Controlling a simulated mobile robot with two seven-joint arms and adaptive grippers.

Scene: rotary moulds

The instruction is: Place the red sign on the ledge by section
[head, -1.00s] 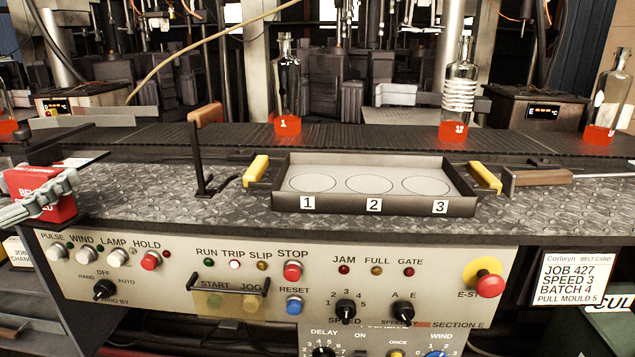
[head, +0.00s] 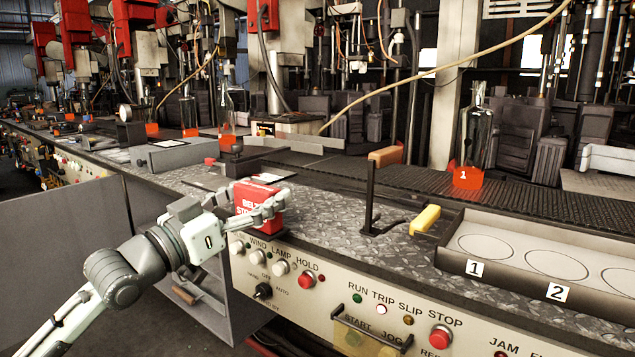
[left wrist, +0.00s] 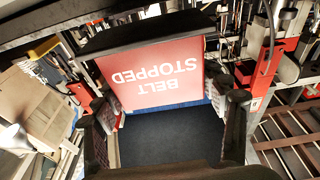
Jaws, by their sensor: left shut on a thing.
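The red sign (head: 246,196), a block with white lettering, is at the front edge of the patterned metal ledge (head: 325,215), above the WIND and LAMP knobs. My left gripper (head: 266,208) is shut on the red sign, with its fingers reaching across it from the left. I cannot tell whether the sign's base touches the ledge. In the left wrist view, the sign (left wrist: 160,78) reads BELT STOPPED upside down, between the dark fingers. The right gripper is not in view.
A lever with a wooden handle (head: 386,156) stands to the sign's right. A bottle (head: 474,140) stands on the dark belt (head: 420,182) behind. Ledge between sign and lever is clear.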

